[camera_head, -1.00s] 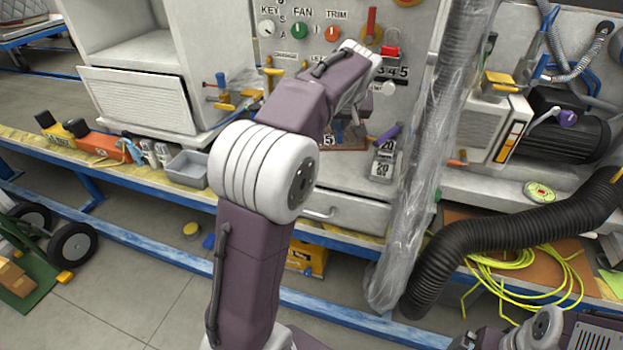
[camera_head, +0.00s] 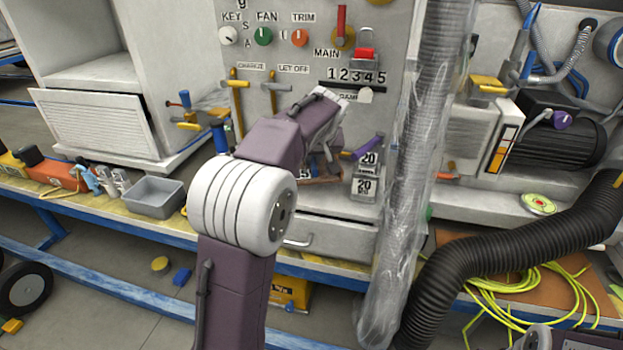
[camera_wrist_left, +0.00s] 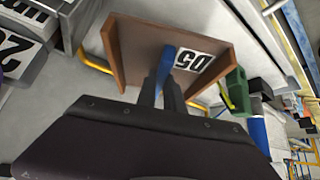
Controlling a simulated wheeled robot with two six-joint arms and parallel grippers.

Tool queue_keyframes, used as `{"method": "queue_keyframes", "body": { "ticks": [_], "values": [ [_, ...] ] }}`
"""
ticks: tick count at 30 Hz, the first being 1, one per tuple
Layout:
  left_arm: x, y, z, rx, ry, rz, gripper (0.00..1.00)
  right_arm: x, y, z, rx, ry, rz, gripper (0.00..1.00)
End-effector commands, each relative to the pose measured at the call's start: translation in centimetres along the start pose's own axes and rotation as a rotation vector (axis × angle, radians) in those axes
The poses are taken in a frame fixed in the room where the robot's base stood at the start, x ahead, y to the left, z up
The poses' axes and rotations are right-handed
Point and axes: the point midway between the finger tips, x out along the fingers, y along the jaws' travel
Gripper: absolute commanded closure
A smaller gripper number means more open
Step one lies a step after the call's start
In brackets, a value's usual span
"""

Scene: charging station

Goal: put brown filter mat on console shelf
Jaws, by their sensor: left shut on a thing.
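The brown piece I take for the filter mat shows in the left wrist view (camera_wrist_left: 122,50) as a brown panel with raised sides, a "05" label and a blue part between the fingertips. My left gripper (camera_wrist_left: 165,88) is shut on it. In the head view my left arm hides most of the gripper, and only part of the brown mat (camera_head: 328,181) shows below the wrist. The mat is at the grey console shelf (camera_head: 335,214), left of the "20" blocks. I cannot tell whether it touches the shelf. My right gripper is out of view.
The "20" blocks (camera_head: 366,178) stand close on the right, with a plastic-wrapped hose (camera_head: 410,190) beyond them. The control panel (camera_head: 385,110) rises behind. A drawer handle (camera_head: 297,243) sticks out below the shelf. A grey bin (camera_head: 155,197) stands on the bench at left.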

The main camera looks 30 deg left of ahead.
Motion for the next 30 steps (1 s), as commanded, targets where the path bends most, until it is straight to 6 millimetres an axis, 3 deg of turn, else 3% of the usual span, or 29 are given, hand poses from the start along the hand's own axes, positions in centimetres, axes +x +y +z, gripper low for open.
{"method": "queue_keyframes", "body": {
  "ticks": [8, 19, 20, 21, 30],
  "values": [
    [3.9, 0.0, 3.1, 0.001, -0.002, -0.001, 1.0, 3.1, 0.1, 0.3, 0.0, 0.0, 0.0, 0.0],
    [4.1, 0.0, 3.2, 0.001, -0.001, 0.0, 1.0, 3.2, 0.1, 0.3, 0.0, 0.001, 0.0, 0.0],
    [4.0, 0.0, 3.1, 0.001, -0.001, 0.0, 0.8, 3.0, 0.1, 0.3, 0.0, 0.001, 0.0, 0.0],
    [4.0, 0.0, 3.1, 0.001, -0.001, 0.0, 0.69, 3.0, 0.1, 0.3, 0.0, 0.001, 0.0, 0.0],
    [3.9, 0.0, 3.0, 0.001, -0.001, 0.0, 0.66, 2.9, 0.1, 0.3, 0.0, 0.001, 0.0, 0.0]
  ]
}}
